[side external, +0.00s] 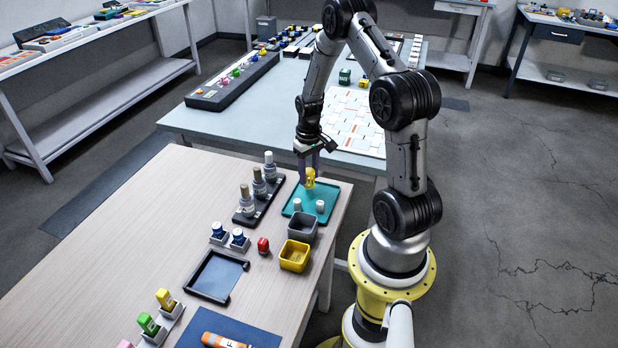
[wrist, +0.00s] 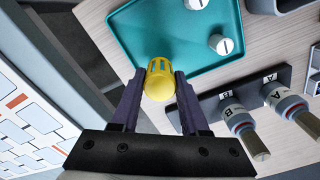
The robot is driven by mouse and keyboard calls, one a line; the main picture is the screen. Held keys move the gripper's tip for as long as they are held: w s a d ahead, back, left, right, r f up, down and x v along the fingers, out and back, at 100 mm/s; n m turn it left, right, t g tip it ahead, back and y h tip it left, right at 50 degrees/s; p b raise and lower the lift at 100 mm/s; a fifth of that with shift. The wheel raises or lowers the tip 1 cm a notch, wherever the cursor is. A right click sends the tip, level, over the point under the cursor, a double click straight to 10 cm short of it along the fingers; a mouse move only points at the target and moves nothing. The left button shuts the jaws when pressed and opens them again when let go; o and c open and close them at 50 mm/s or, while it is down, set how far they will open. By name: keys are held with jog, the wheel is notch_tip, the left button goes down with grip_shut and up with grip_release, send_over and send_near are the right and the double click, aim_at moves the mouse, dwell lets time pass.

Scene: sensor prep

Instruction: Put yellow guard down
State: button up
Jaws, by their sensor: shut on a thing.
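The yellow guard (side external: 310,178) is a small rounded piece with slots. My gripper (side external: 309,172) is shut on it and holds it over the far part of the teal tray (side external: 334,205). In the wrist view the guard (wrist: 160,80) sits between the two dark fingers of my gripper (wrist: 160,88), with the teal tray (wrist: 150,50) beyond it. I cannot tell for sure whether the guard touches the tray. Two white cylindrical pieces stand on the tray, one at left (side external: 297,204) and one at right (side external: 320,206).
A black rack (side external: 240,219) with several bottles stands left of the tray. A grey bin (side external: 302,226) and a yellow bin (side external: 294,256) stand in front of it. A red piece (side external: 263,246) and a black-edged tray (side external: 216,277) lie nearer. A blue-grey table (side external: 240,140) is behind.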

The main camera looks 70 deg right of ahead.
jog(key=shift+f, duration=0.8)
jog(key=shift+f, duration=0.2)
jog(key=o, duration=1)
jog(key=shift+r, duration=0.15)
